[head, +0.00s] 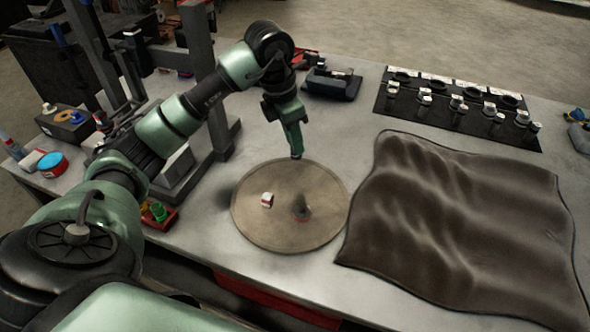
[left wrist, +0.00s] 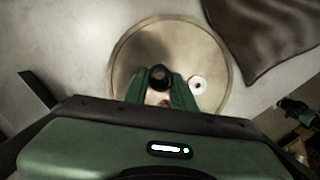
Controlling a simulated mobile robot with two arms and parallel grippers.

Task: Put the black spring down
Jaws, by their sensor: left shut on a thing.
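My left gripper (head: 297,153) points down above the far edge of the round tan plate (head: 250,228) in the head view. In the left wrist view, the green fingers of the left gripper (left wrist: 158,92) are shut on the black spring (left wrist: 160,76), whose dark round end shows between them. The plate (left wrist: 128,62) lies below it. In the head view, I cannot make out the spring at the fingertips.
A white part (head: 267,200) and a small dark thing (head: 302,210) are on the plate. A crumpled brown cloth (head: 450,220) lies to the right. A black mat (head: 460,125) holds several metal parts. A red tray (head: 163,217) stands at left.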

